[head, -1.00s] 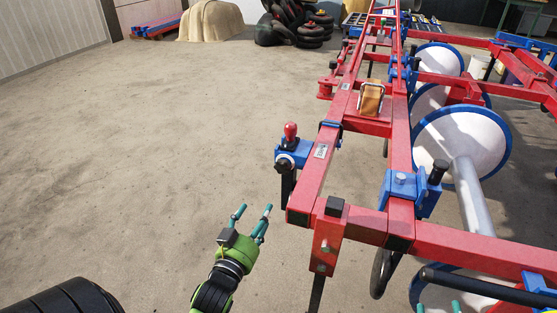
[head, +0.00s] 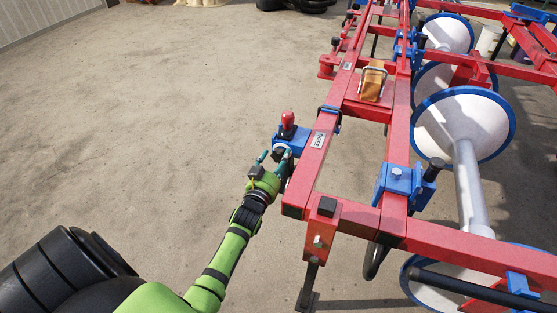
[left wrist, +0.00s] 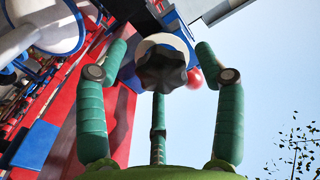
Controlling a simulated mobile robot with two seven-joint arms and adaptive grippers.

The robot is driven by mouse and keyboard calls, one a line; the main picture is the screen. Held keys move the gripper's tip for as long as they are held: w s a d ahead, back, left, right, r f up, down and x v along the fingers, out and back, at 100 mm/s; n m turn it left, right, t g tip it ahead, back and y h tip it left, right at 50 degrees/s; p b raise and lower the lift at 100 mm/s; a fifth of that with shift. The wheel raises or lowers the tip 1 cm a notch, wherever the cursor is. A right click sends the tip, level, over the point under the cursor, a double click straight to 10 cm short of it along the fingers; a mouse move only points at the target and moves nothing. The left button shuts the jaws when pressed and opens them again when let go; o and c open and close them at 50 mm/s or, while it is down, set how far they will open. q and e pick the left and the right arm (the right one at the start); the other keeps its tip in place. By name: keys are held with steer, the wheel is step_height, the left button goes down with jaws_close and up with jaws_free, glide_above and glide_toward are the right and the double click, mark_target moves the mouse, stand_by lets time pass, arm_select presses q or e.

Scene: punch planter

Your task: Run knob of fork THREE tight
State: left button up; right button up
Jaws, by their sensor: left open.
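A dark, lobed knob (left wrist: 162,68) with a pale collar behind it shows in the left wrist view, between the upper tips of my fingers. In the head view it is mostly hidden by my left gripper (head: 273,158), at the blue bracket (head: 293,138) with a red-topped handle (head: 287,120). My left gripper, with three teal fingers (left wrist: 158,75), is open, its fingers spread around the knob's line with visible gaps; I see no clear contact. A white label (head: 318,140) sits on the red beam beside the bracket; its text is too small to read. My right gripper is out of view.
The red planter frame (head: 310,185) runs from the front to the far right, with blue clamps (head: 397,180) and white discs with blue rims (head: 460,125). A yellow-brown block (head: 372,84) sits on the frame.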

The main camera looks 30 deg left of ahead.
arm_select(q)
steer(key=shift+w+a, duration=0.1)
steer(key=shift+w, duration=0.4)
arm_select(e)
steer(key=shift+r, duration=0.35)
arm_select(q)
steer(key=c, duration=1.1)
steer(key=shift+s, duration=0.1)
steer(key=shift+c, duration=0.2)
steer(key=shift+m, duration=0.3)
